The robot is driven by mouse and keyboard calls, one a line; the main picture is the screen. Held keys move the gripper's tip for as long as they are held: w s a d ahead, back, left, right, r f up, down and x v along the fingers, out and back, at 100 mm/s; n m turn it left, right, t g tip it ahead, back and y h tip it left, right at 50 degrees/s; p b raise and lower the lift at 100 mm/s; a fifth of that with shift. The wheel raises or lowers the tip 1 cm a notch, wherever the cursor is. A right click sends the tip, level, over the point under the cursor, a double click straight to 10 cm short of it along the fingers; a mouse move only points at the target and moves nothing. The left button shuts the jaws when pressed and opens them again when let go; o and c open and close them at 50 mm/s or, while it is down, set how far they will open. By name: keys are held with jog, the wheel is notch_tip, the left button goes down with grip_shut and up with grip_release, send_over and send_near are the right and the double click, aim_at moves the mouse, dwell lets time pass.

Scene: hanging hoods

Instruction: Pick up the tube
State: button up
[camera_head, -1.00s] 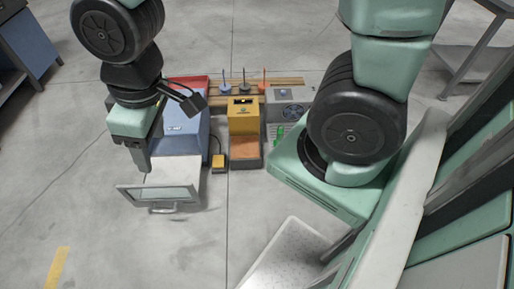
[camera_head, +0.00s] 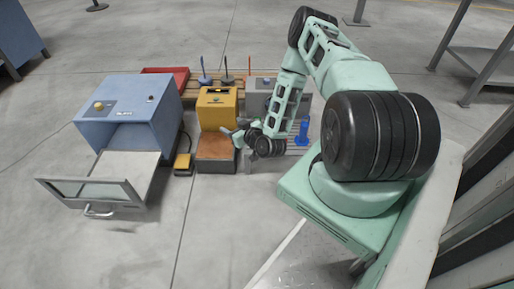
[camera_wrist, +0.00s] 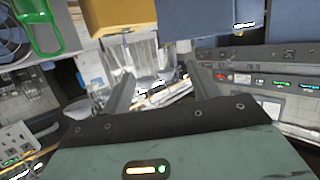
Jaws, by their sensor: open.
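My gripper (camera_head: 232,134) is low in front of the yellow machine in the head view, with my arm bent down from the right. In the wrist view its two fingers (camera_wrist: 160,72) are apart. A pale, clear-looking shape (camera_wrist: 140,55) shows beyond and between the fingertips. I cannot tell whether it is the tube, or whether the fingers touch it. I cannot make out a tube for certain in either view.
A yellow machine (camera_head: 218,105) with a brown-topped block (camera_head: 215,148) stands mid-scene. Left is a blue box (camera_head: 140,98) with its glass-fronted drawer (camera_head: 115,185) out. A blue upright object (camera_head: 303,132) stands right of my wrist. A green object (camera_wrist: 45,25) is at upper left in the wrist view.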

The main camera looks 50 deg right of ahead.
jog(key=s+d+f+m+h+b, duration=0.6)
jog(key=s+f+h, duration=0.2)
jog(key=s+f, duration=0.45)
jog(key=b+x, duration=0.6)
jog(key=x, duration=0.6)
jog(key=shift+w, duration=0.25)
jog(key=b+x, duration=0.2)
jog(key=x, duration=0.1)
jog(key=b+x, duration=0.1)
jog(key=shift+w+a+f+b, duration=0.1)
jog(key=shift+w+f+b, duration=0.2)
jog(key=shift+f+b, duration=0.1)
jog(key=shift+w+r, duration=0.2)
jog(key=shift+w, duration=0.15)
jog(key=c, duration=1.2)
